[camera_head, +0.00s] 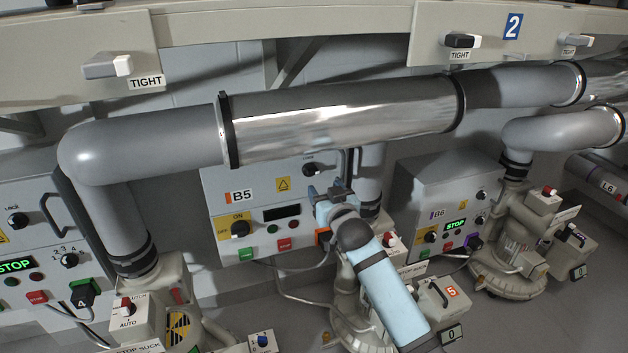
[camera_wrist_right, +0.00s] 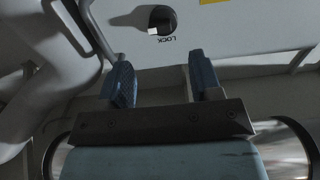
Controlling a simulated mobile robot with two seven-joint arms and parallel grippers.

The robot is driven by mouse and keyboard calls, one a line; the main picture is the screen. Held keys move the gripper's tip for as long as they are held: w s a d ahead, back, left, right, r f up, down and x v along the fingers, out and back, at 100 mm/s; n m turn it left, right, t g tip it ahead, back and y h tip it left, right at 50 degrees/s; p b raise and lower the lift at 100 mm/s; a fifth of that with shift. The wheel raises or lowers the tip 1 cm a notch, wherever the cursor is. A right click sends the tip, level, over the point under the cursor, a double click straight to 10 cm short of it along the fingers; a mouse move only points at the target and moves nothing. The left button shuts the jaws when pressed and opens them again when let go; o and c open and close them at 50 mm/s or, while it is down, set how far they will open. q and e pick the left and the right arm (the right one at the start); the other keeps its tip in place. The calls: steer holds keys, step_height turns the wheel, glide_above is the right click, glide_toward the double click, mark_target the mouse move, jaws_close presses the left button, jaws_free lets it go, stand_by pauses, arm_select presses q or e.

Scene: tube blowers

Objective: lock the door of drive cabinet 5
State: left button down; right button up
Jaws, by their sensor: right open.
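Drive cabinet 5 is the grey box labelled B5 (camera_head: 238,195) in the middle of the head view. Its black lock knob (camera_head: 311,169) is near the upper right of its door. In the right wrist view the knob (camera_wrist_right: 162,20) has a white pointer, with the word LOCK beside it. My right gripper (camera_head: 327,188) is open and empty in front of the cabinet, just below the knob in the head view. In the right wrist view its blue fingers (camera_wrist_right: 162,75) are apart, and the knob shows beyond the gap between them. My left gripper is not in view.
A door handle (camera_wrist_right: 88,28) and a grey pipe are at the left of the right wrist view. A large shiny duct (camera_head: 340,120) runs above the cabinet. Cabinet B6 (camera_head: 440,195) stands to the right. Cables and a blower base are below.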

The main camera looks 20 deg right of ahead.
mark_target(314, 174)
arm_select(q)
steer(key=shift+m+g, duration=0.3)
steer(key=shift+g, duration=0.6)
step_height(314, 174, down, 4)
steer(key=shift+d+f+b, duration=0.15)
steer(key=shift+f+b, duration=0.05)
steer(key=shift+b, duration=1)
arm_select(e)
steer(key=w, duration=0.8)
steer(key=shift+w+a, duration=0.15)
steer(key=shift+w, duration=0.05)
steer(key=c, duration=0.7)
